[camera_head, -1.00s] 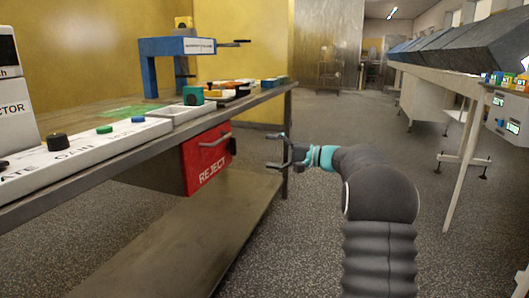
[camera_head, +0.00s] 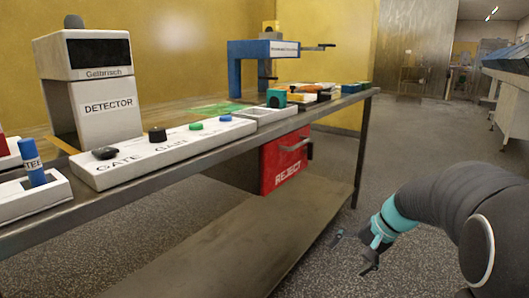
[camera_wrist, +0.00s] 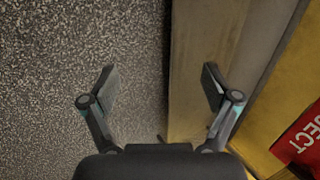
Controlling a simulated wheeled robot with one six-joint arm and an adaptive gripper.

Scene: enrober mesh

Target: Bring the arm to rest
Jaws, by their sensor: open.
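My gripper (camera_head: 354,252) is open and empty at the lower right of the head view, with its fingers pointing down and to the left. It hangs below the level of the tabletop, to the right of the table's lower shelf. In the wrist view my gripper (camera_wrist: 160,88) shows its two fingers spread apart with nothing between them. Below it are the speckled floor and the edge of the shelf. My arm reaches in from the right edge of the head view.
A metal table (camera_head: 225,153) with a lower shelf (camera_head: 215,240) runs along the left. It bears a white detector (camera_head: 100,90), a button panel (camera_head: 165,150) and a blue stand (camera_head: 240,65). A red reject bin (camera_head: 285,163) hangs beneath. Open floor (camera_head: 415,140) lies beyond my arm.

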